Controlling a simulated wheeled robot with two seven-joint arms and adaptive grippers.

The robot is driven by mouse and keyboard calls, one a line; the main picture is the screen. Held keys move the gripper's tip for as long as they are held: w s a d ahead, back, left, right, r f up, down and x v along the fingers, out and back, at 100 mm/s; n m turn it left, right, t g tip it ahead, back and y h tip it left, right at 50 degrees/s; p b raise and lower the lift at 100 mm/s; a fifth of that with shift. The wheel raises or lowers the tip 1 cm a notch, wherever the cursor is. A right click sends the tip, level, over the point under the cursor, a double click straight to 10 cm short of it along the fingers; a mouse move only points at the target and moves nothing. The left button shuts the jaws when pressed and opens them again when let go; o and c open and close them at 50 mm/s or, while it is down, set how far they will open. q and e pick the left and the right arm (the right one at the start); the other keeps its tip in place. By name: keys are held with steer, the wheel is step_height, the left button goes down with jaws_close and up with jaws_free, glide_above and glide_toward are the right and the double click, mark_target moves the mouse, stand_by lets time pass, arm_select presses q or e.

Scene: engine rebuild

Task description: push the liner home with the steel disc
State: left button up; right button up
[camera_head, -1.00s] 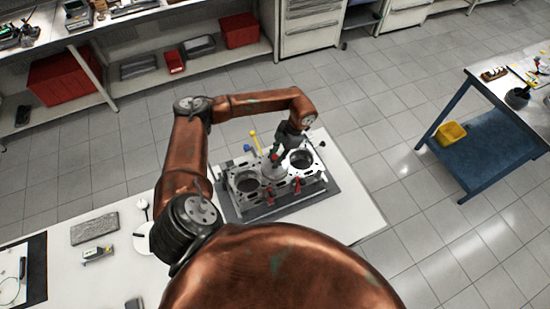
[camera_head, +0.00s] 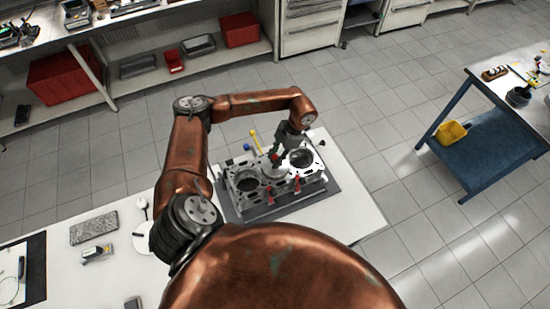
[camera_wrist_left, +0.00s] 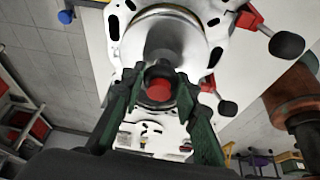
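The engine block (camera_head: 250,200) lies on a dark mat on the white bench, with open bores at its left and right. My left gripper (camera_head: 276,158) is above the middle bore, pointing down. In the left wrist view, its green fingers (camera_wrist_left: 161,82) close around the red-ended grey handle of the steel disc (camera_wrist_left: 201,48). In the head view, the disc (camera_head: 272,173) sits low at the middle bore, beneath the gripper. The liner cannot be made out under it. My right gripper is not in view.
Red-handled clamps (camera_head: 297,184) stand along the block's near side, and a yellow-topped rod (camera_head: 255,141) at its back. A grey brick-like block (camera_head: 94,228) lies on the bench at left. A blue cart (camera_head: 490,150) stands apart at right.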

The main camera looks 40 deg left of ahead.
arm_select(q)
steer(key=o, duration=0.5)
steer(key=v, duration=1.2)
steer(key=shift+s+r, duration=0.1)
